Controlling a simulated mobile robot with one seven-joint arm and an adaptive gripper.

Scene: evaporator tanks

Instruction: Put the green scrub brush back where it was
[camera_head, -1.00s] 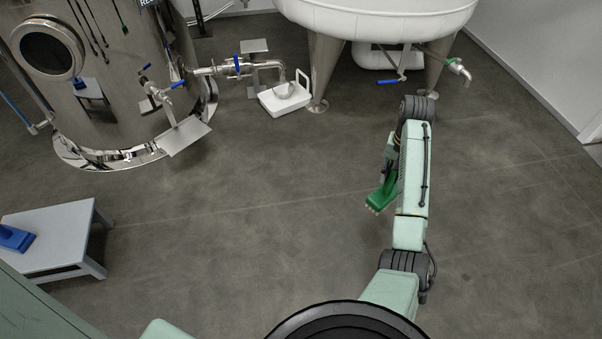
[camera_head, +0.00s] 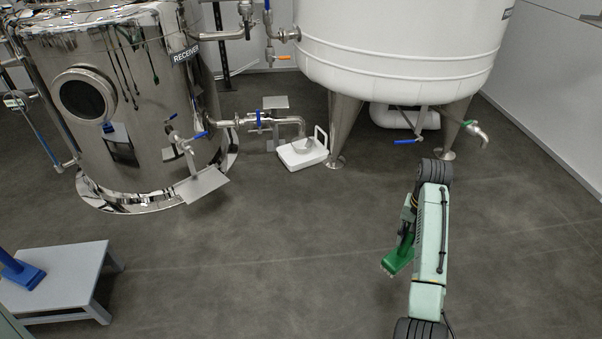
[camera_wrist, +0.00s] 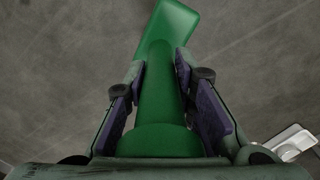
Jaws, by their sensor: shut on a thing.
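The green scrub brush (camera_head: 399,259) hangs from my gripper (camera_head: 408,222) above the open floor, right of the middle in the head view. In the wrist view my gripper (camera_wrist: 162,100) is shut on the handle of the green brush (camera_wrist: 167,32). One finger pad lies on each side of the handle, and the brush's wide head points away at the top. In the head view my arm partly hides the gripper. No empty place for the brush can be made out for certain.
A steel receiver tank (camera_head: 140,150) stands at left and a white tank on legs (camera_head: 400,50) at the back. A white tray (camera_head: 302,154) lies on the floor between them. A grey stool (camera_head: 75,275) with a blue brush (camera_head: 22,272) is at lower left. The floor between is clear.

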